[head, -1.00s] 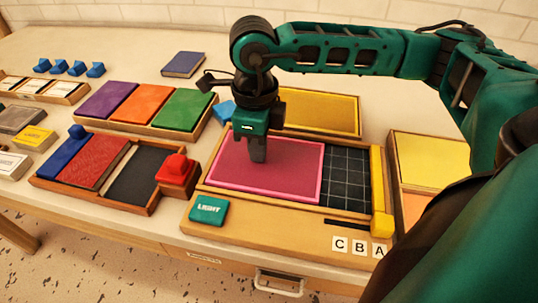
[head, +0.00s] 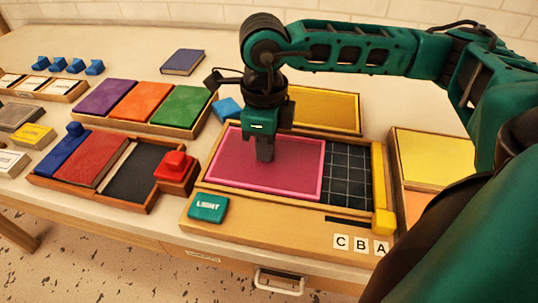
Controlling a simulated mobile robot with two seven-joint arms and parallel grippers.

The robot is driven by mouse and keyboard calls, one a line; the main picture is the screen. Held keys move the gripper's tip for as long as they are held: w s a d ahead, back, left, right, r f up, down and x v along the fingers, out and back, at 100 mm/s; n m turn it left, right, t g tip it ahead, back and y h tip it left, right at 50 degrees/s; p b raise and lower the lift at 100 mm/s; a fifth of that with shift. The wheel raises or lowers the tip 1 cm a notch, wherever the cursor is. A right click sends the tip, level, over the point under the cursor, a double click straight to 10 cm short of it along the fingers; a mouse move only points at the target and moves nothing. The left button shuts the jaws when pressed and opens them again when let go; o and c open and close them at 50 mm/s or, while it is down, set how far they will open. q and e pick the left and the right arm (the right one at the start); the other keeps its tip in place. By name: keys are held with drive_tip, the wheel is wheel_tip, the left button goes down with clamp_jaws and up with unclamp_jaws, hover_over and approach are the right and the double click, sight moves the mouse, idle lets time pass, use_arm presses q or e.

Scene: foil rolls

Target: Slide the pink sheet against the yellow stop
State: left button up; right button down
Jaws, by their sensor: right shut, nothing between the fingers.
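The pink sheet (head: 290,175) lies flat in a wooden frame (head: 262,224), over the left part of a black gridded bed (head: 347,178). The yellow stop (head: 382,190) is an upright bar along the frame's right end. A strip of bare grid lies between the sheet's right edge and the stop, so they are apart. My right gripper (head: 265,158) points down over the upper middle of the sheet, fingers shut and empty. Its tips look to be at the sheet's surface; I cannot tell if they touch. My left gripper is out of view.
A teal LIGHT block (head: 208,207) sits at the frame's front left corner. Letter tiles C, B, A (head: 360,244) lie at the front right. A red stamp-like block (head: 175,170) stands left of the frame. A yellow panel (head: 325,109) lies behind it.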

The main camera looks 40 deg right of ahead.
sight(308, 165)
drive_tip(key=shift+s+d, duration=0.55)
drive_tip(key=shift+s, duration=0.1)
drive_tip(key=shift+b, duration=0.3)
drive_tip(key=shift+s+d+f+b, duration=0.2)
drive_tip(key=shift+s+d+b, duration=0.45)
drive_tip(key=shift+s+d, duration=0.45)
drive_tip(key=shift+s+a, duration=0.15)
drive_tip(key=shift+s+d+f+b, duration=0.1)
drive_tip(key=shift+s+d+b, duration=0.25)
drive_tip(key=shift+s, duration=0.1)
drive_tip(key=shift+s+d+b, duration=0.3)
drive_tip(key=shift+s+d, duration=0.35)
drive_tip(key=shift+s, duration=0.05)
